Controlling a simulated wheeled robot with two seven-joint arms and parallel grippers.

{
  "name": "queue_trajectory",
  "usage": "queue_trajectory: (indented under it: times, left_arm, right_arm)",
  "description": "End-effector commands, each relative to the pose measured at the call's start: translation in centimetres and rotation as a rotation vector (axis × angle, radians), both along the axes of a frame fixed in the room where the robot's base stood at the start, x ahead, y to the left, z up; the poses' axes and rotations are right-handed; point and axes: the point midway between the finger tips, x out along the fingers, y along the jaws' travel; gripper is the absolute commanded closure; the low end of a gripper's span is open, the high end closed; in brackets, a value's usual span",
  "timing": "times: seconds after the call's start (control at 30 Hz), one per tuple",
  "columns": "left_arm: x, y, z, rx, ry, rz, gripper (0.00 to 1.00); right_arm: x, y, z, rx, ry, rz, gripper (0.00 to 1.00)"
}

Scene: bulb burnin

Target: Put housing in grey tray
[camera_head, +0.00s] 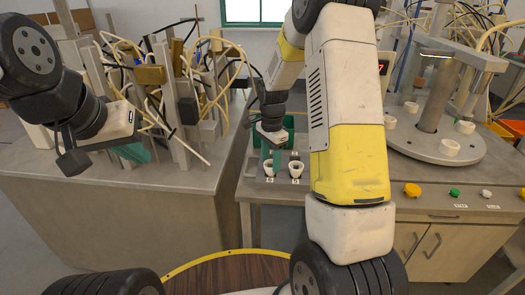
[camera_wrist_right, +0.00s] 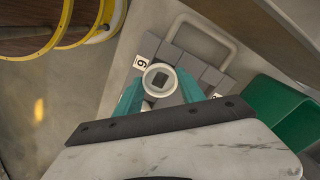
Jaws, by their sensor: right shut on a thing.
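My right gripper (camera_wrist_right: 160,90) is shut on a white round housing (camera_wrist_right: 160,80) with a dark square opening in its top. Its teal fingers lie on both sides of the housing. The grey tray (camera_head: 262,183) stands on the bench in the head view and shows below the housing in the right wrist view (camera_wrist_right: 211,75). The held housing is over or in the tray's front left part; I cannot tell whether it touches. Another white housing (camera_head: 295,170) sits at the tray's right. My left gripper (camera_head: 135,153) is at the left above a bench; its finger gap is unclear.
A green bin (camera_wrist_right: 275,108) stands beside the tray. A round grey fixture (camera_head: 432,145) with white sockets is at the right, behind a yellow button (camera_head: 412,190). Posts and cables (camera_head: 185,90) crowd the left bench. A round wooden table (camera_head: 230,275) is in front.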

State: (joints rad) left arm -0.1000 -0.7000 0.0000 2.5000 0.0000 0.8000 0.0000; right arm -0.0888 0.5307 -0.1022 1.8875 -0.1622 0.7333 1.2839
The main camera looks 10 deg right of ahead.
Motion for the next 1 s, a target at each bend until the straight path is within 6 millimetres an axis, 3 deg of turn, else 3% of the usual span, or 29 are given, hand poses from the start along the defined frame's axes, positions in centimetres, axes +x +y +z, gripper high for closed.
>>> queue_trajectory:
  times: [0.27,0.3,0.4,0.77,1.0]
  left_arm:
    - [0.0,0.0,0.0,0.000,0.000,0.000,1.00]
    - [0.0,0.0,0.0,0.000,0.000,0.000,1.00]
    - [0.0,0.0,0.0,0.000,0.000,0.000,1.00]
    - [0.0,0.0,0.0,0.000,0.000,0.000,1.00]
    - [0.0,0.0,0.0,0.000,0.000,0.000,1.00]
  right_arm:
    - [0.0,0.0,-0.2,0.000,-0.001,0.000,0.92]
    - [0.0,0.0,-0.2,-0.001,-0.001,0.000,0.52]
    - [0.0,0.0,-0.2,-0.001,-0.001,0.000,0.32]
    - [0.0,0.0,0.1,0.000,-0.002,0.000,0.32]
    - [0.1,0.0,3.7,0.000,-0.008,0.000,0.32]
